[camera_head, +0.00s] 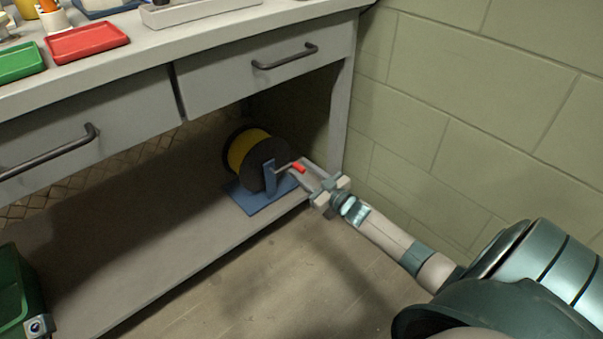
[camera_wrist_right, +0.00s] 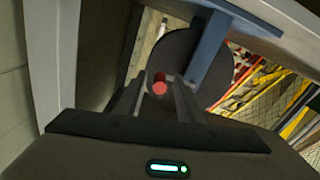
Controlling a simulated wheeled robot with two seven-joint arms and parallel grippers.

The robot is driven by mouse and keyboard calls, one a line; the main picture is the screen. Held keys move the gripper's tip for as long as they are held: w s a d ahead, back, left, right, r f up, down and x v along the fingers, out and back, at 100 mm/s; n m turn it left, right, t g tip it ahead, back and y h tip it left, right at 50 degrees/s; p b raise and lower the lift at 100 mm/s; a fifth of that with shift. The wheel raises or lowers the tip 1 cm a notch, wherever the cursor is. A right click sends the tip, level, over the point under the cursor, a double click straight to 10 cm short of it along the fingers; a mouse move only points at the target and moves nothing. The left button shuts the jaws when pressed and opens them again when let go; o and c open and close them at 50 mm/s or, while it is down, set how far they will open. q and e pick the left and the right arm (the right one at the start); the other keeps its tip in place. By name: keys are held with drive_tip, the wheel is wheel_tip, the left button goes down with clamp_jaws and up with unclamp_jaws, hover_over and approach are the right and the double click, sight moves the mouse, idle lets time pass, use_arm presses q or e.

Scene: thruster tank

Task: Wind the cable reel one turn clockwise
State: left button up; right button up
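The cable reel (camera_head: 243,153) stands on a blue base plate on the low shelf under the bench. It has dark flanges and yellow cable. Its crank has a red handle (camera_head: 298,168) on the near right side. My right gripper (camera_head: 305,172) reaches in from the right, with its fingers at the handle. In the right wrist view the red handle (camera_wrist_right: 160,86) lies between the two fingers, with a narrow gap visible at the sides, so the gripper looks open around it. The reel's flange (camera_wrist_right: 190,55) and blue bracket (camera_wrist_right: 209,48) show behind.
The bench drawer (camera_head: 265,65) hangs above the reel, and a bench leg (camera_head: 340,120) stands close to my right gripper. A block wall (camera_head: 470,110) rises on the right. A green bin (camera_head: 18,300) is at lower left. The shelf (camera_head: 130,240) left of the reel is clear.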

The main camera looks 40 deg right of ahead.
drive_tip(key=shift+w, duration=0.4)
clamp_jaws()
drive_tip(key=shift+f+m, duration=0.15)
drive_tip(key=shift+m, duration=0.15)
